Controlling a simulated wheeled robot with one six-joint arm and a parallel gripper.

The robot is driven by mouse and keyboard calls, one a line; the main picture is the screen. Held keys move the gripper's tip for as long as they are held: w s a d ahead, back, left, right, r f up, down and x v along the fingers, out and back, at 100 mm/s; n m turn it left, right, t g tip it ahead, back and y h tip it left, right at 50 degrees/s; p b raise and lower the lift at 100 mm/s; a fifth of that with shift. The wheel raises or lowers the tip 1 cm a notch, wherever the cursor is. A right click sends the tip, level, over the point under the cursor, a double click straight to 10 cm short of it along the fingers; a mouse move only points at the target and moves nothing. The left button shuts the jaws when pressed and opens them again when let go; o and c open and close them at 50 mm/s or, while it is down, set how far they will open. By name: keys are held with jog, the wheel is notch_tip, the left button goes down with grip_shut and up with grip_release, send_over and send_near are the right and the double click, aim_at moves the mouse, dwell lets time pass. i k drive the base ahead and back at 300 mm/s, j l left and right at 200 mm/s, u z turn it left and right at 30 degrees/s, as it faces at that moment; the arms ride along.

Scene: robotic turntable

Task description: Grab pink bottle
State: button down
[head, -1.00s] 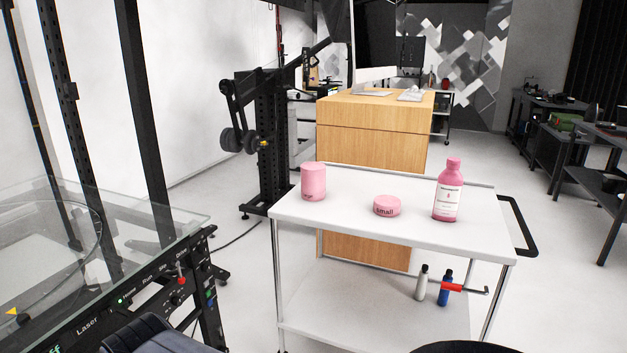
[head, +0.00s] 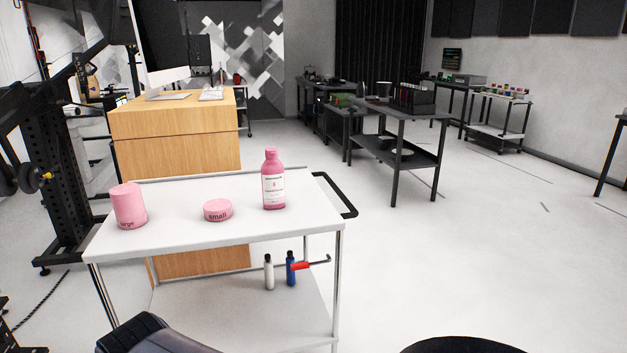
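The pink bottle (head: 273,181) stands upright near the right back of the white cart's top shelf (head: 180,235). It has a pink cap and a white label. A short pink jar (head: 217,210) marked "small" sits to its left, and a taller pink cylinder (head: 129,206) marked "large" stands at the far left of the shelf. All three stand apart, with nothing touching the bottle. Dark parts at the bottom edge of the head view seem to be mine, but my gripper's fingers do not show.
The cart's lower shelf (head: 205,312) holds a white bottle (head: 269,272) and a blue bottle (head: 291,268) beside a red-handled tool (head: 302,266). A black handle (head: 346,196) juts from the cart's right side. A wooden desk (head: 175,138) stands behind. The floor at right is open.

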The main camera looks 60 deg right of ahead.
aim_at(272, 170)
jog(key=z, duration=1.55)
